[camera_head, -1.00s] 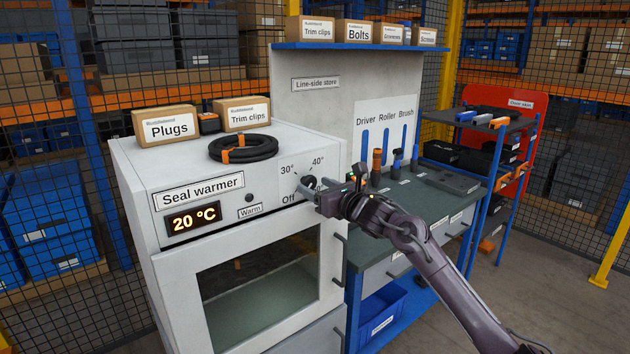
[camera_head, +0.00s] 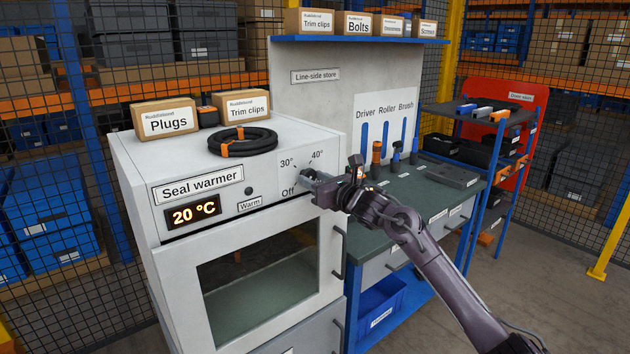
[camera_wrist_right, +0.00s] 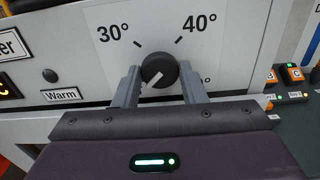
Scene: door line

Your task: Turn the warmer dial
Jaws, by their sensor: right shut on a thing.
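The black warmer dial (camera_wrist_right: 160,70) is on the front panel of the white seal warmer (camera_head: 142,190). Its white pointer line slants to the lower left in the right wrist view, away from the 30° and 40° marks. In the head view, Off is printed at the dial's lower left. My right gripper (camera_head: 310,179) is shut on the dial, one finger on each side of it, and mostly hides it in the head view. The display (camera_head: 193,214) reads 20 °C. A small dark Warm lamp (camera_wrist_right: 50,75) looks unlit. My left gripper is not in view.
A black hose coil (camera_head: 243,142) and boxes marked Plugs (camera_head: 166,119) and Trim clips (camera_head: 241,106) sit on the warmer. A dark-topped bench (camera_head: 420,205) with tools on it adjoins the warmer's right side. The oven door handle (camera_head: 339,252) sticks out below the gripper.

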